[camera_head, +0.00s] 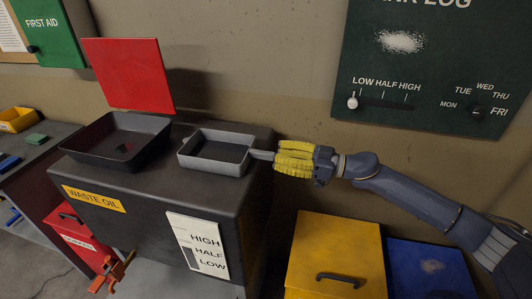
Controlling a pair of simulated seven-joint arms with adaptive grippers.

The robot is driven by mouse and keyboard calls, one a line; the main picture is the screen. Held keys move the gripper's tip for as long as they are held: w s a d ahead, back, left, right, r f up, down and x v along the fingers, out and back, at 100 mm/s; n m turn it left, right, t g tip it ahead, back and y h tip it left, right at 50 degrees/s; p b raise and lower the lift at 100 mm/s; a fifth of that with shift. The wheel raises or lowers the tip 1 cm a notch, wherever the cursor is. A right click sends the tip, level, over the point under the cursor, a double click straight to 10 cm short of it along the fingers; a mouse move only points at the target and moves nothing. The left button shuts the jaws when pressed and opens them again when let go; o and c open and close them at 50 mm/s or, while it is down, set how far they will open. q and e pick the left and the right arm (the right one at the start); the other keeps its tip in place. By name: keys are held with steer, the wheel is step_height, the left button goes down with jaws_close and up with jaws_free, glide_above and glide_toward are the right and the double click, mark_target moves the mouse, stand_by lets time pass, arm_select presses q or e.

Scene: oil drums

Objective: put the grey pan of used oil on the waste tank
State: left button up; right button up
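The grey pan (218,166) is a shallow rectangular tray with dark contents, and it appears to rest level on the right part of the waste tank's top. The dark waste tank (150,222) carries a yellow WASTE OIL label and a white HIGH, HALF, LOW gauge plate. My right gripper (284,158), with yellow fingers, reaches in from the right and is closed around the pan's short handle. The fingers hide most of the handle. My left gripper is out of view.
A larger black basin (119,142) sits on the tank left of the pan, with a raised red lid (127,75) behind. Yellow (335,235) and blue (430,268) boxes stand below right. A green log board (430,65) hangs on the wall.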

steer(key=shift+s+d+f, duration=0.1)
steer(key=shift+s+d, duration=0.1)
steer(key=shift+d, duration=1.05)
steer(key=shift+s+d, duration=0.2)
steer(key=shift+d, duration=1.05)
